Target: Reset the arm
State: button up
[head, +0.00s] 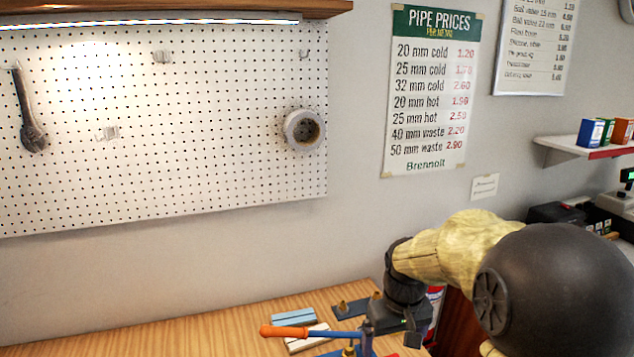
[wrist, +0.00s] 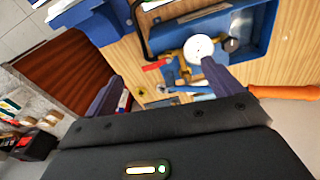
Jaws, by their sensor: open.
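My arm reaches over the right end of the wooden bench in the head view, with its dark wrist low in the picture. In the wrist view my gripper (wrist: 160,82) has its two dark fingers spread apart, with nothing held between them. Beyond the fingers is a blue tray (wrist: 262,22) holding brass fittings (wrist: 197,72) and a round white-faced gauge (wrist: 199,48). The fingertips are hard to make out in the head view.
An orange-handled tool (head: 285,331) lies near my wrist; its handle shows in the wrist view (wrist: 285,92). The left bench (head: 190,340) looks clear. A pegboard (head: 200,120) hangs behind.

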jog(key=s+f+m+t, duration=0.1)
jog(key=s+f, duration=0.5)
jog(key=s, duration=0.6)
jog(key=shift+s+a+m, duration=0.15)
jog(key=shift+s+m, duration=0.1)
jog(key=shift+m, duration=0.35)
